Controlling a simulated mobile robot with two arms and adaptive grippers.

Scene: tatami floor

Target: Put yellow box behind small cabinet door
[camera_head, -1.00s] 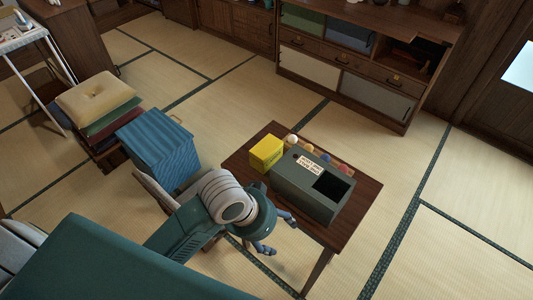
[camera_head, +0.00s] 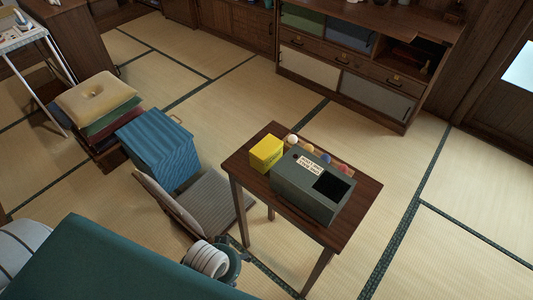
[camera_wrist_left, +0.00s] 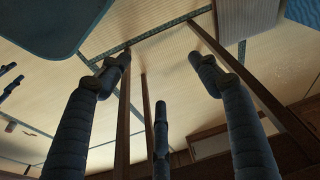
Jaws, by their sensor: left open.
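The low wooden cabinet (camera_head: 340,57) at the back has a green, a blue, a cream (camera_head: 309,67) and a grey (camera_head: 376,98) door panel. An open dark compartment is at its upper right. My left gripper (camera_wrist_left: 160,75) is open and empty in the left wrist view, its fingers spread near table legs. In the head view it is low, left of the table and mostly hidden. My right gripper cannot be clearly made out.
The grey-green box (camera_head: 312,188) has a label; several small coloured balls (camera_head: 309,149) lie behind it. A legless chair (camera_head: 205,205) is left of the table. A blue cloth-covered block (camera_head: 158,148) and stacked cushions (camera_head: 96,100) stand farther left. Tatami between table and cabinet is clear.

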